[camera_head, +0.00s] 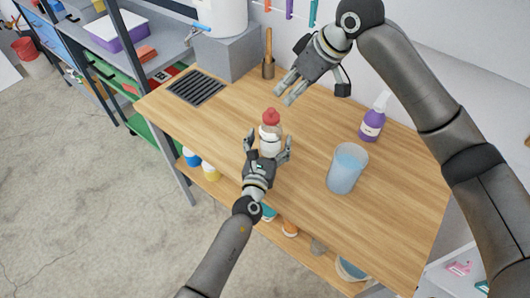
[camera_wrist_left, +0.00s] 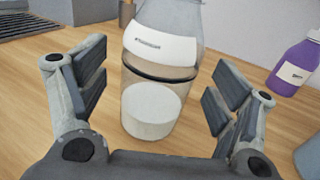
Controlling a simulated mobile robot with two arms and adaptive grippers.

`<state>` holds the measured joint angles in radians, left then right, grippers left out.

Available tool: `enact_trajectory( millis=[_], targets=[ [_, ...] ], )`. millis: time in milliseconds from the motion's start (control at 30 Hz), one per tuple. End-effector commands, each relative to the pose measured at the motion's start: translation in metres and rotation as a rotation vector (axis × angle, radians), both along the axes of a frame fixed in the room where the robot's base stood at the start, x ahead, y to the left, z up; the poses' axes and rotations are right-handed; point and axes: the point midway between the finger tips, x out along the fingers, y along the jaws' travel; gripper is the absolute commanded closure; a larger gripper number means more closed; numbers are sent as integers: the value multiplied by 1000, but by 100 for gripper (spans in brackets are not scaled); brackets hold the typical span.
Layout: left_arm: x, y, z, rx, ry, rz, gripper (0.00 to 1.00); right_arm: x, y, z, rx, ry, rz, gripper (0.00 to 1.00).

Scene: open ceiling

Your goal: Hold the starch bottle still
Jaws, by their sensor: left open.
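The starch bottle (camera_head: 271,132) stands upright on the wooden table (camera_head: 225,115). It is clear with a red cap, a white label and white contents at the bottom. My left gripper (camera_head: 269,142) is open, with one finger on each side of the bottle. In the left wrist view the bottle (camera_wrist_left: 152,108) stands between the open fingers, with a visible gap on both sides; its cap is out of that view. My right gripper (camera_head: 284,95) is above the table behind the bottle, with its fingers apart and nothing between them.
A clear cup of blue liquid (camera_head: 346,170) and a purple spray bottle (camera_head: 372,124) stand to the right. A dark grate (camera_head: 196,88) lies at the left, and a holder with a wooden-handled tool (camera_head: 268,68) stands at the back. The table between cup and grate is mostly clear.

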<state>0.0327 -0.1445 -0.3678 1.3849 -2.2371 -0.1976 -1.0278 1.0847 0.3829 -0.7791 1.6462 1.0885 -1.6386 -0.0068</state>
Motion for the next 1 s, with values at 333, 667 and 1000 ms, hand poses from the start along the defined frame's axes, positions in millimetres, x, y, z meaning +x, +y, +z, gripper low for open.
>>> enact_trajectory(
  millis=[333,667,1000],
  targets=[
    [19,-4,0,0,1,0,16,0,0,0,0,0,0,64],
    [19,-4,0,0,1,1,32,0,0,0,0,0,0,64],
    [19,-4,-1,0,1,1,68,0,0,0,-1,-1,2,57]
  ],
)
